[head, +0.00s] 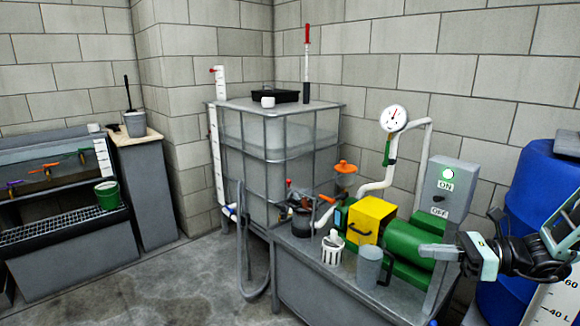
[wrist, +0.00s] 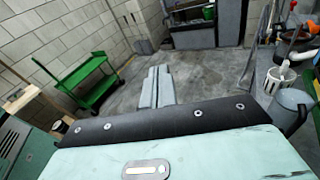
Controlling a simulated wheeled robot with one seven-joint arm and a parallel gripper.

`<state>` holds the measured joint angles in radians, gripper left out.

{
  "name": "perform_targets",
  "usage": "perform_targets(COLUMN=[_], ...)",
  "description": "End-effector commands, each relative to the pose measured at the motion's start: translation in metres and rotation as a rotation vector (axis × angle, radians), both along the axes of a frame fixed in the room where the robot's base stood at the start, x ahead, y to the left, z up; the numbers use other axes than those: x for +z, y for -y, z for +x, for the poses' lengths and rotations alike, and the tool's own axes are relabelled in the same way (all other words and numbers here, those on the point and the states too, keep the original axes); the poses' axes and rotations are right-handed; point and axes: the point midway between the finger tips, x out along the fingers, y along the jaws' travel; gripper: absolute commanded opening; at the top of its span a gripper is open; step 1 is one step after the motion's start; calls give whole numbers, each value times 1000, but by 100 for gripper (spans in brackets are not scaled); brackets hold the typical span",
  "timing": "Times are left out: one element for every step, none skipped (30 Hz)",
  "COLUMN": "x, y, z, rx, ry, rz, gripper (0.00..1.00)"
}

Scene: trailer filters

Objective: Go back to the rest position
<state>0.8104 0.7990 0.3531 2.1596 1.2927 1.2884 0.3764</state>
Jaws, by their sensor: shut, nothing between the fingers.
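My gripper (head: 424,251) reaches in from the right edge in the head view, pointing left, in front of the green pump motor (head: 402,241). In the wrist view its two grey fingers (wrist: 157,75) lie side by side, shut with nothing between them. The floor shows beyond the fingertips. My arm is partly cut off by the right edge.
The pump bench (head: 330,288) carries a yellow box (head: 371,219), a grey jug (head: 370,267) and a white basket (head: 332,249). A caged tank (head: 262,160) stands behind, a blue barrel (head: 540,195) at right. A green cart (wrist: 92,82) stands by the wall. The floor between is clear.

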Motion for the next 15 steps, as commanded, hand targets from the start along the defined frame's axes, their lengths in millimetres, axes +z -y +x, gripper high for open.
perform_targets(x=[9,11,13,14,15,16,17,17,18,18,19,20,21,22,23], y=[-38,-56,-78,-93,-106,-121,-131,-140,-150,-156,-161,-167,-170,-172,-175], z=[-16,-27,-43,-55,-68,-85,-98,-111,-127,-139,-150,-165,-175,-184,-196], rx=[146,226,333,413,494,597,676,754,856,933,1008,1108,1180,1254,1348], ry=[42,68,108,139,177,227,271,314,378,428,483,557,618,680,767], rz=[-92,-145,-213,-263,-313,-377,-424,-470,-529,-571,-612,-665,-704,-741,-786], gripper=[0,0,0,0,0,0,0,0,0,0,0,0,0,0,0])
